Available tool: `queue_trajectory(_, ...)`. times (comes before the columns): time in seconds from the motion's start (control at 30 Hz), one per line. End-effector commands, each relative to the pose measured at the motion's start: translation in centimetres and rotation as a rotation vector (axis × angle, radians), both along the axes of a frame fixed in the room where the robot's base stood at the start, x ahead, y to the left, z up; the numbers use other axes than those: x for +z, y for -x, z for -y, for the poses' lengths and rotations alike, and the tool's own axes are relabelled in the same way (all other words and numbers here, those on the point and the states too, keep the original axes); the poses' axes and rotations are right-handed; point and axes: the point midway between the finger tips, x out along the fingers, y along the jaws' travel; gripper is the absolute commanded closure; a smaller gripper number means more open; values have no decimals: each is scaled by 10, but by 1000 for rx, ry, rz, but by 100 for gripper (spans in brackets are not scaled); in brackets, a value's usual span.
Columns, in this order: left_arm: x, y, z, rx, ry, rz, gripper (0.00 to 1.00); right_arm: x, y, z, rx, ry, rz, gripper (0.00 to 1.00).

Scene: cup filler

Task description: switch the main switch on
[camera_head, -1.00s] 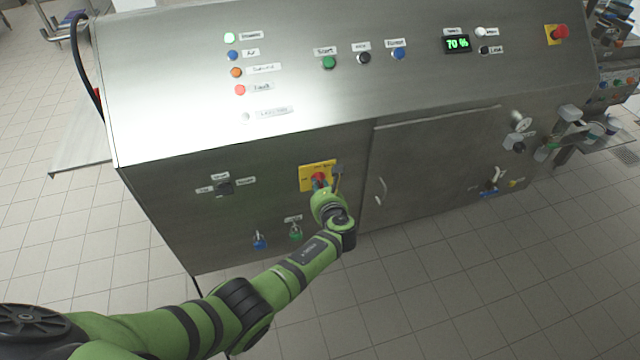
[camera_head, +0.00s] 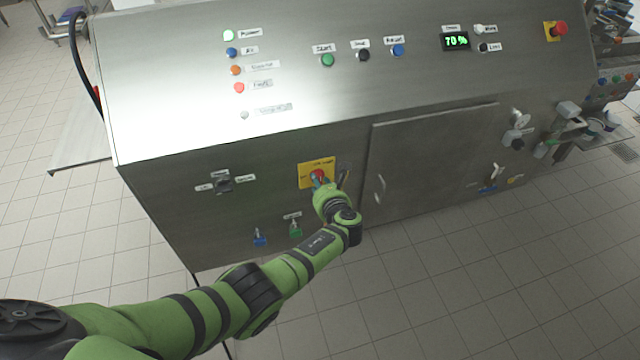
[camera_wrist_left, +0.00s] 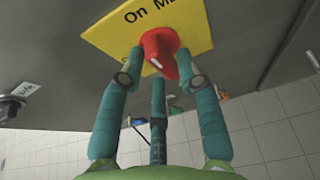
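The main switch is a red rotary knob (camera_wrist_left: 160,50) on a yellow plate (camera_wrist_left: 195,22) on the machine's front. The plate's visible lettering begins "On M" in the left wrist view. The knob's handle end points down and slightly right there. In the head view the yellow plate (camera_head: 309,173) shows, with the red knob (camera_head: 317,175) partly covered. My left gripper (camera_wrist_left: 160,72) is at the knob, its teal fingers spread around it, one on each side and one below. The fingers look apart from each other; contact with the knob is unclear. My right gripper is out of view.
Left of the plate is a small black selector (camera_head: 224,185). Below are a blue valve (camera_head: 260,240) and a green valve (camera_head: 295,229). A cabinet door (camera_head: 435,155) with a handle is to the right. The sloped panel above carries lamps and buttons; the power lamp (camera_head: 229,36) is lit.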

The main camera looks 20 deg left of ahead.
Motion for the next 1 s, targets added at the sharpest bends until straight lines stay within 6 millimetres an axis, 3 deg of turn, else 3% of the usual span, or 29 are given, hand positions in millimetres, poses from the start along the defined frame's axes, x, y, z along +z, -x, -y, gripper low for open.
queue_trajectory(0.53,4,8,7,0,3,4,55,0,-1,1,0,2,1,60)
queue_trajectory(1.0,32,66,46,-2,5,1,55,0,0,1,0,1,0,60)
